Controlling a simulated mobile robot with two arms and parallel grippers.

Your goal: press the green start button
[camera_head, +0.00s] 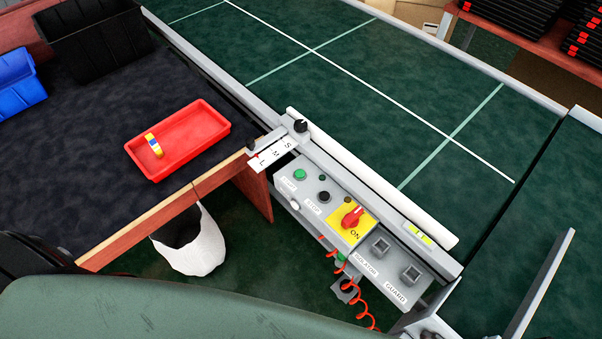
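The green start button (299,174) is a round cap at the upper left end of the grey control panel (376,258), with a small label below it that is hard to read. A small dark green lamp (322,178) is just right of it. Neither of my grippers shows in the head view, and nothing touches or covers the button.
Near the start button are a black button (323,197) and a red rotary switch (352,217) at ON. A red coiled cord (364,307) hangs below the panel. Left are a table with a red tray (182,137) and a white bin (193,247); the conveyor (330,90) is clear.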

